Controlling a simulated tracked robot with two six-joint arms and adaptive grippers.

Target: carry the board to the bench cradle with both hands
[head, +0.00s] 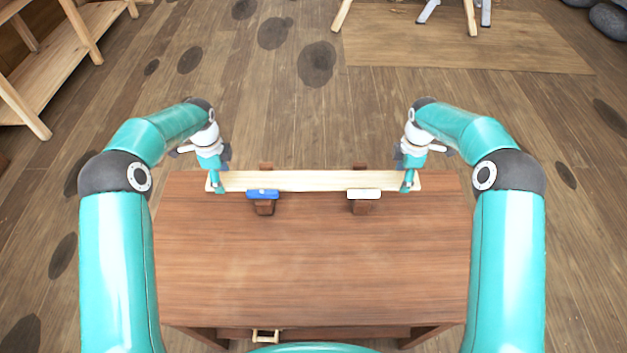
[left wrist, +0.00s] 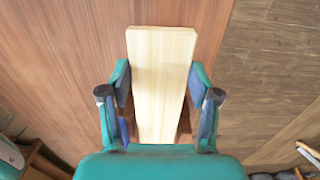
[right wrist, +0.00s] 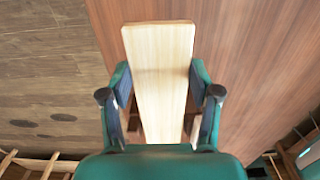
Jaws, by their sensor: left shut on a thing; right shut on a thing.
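The pale wooden board (head: 312,181) lies lengthwise across the far edge of the brown bench in the head view. It is at the cradle, whose two brown supports have a blue-topped front (head: 263,194) and a white-topped front (head: 364,194). I cannot tell whether the board rests in them or hangs just above. My left gripper (head: 216,184) is shut on the board's left end, and my right gripper (head: 407,183) on its right end. The left wrist view shows the board (left wrist: 160,80) between the fingers, as does the right wrist view (right wrist: 160,80).
The bench top (head: 312,260) is bare in front of the cradle. A wooden shelf (head: 60,70) stands at the far left. Trestle legs (head: 455,15) stand on a floor mat (head: 460,45) at the back right. The floor between is clear.

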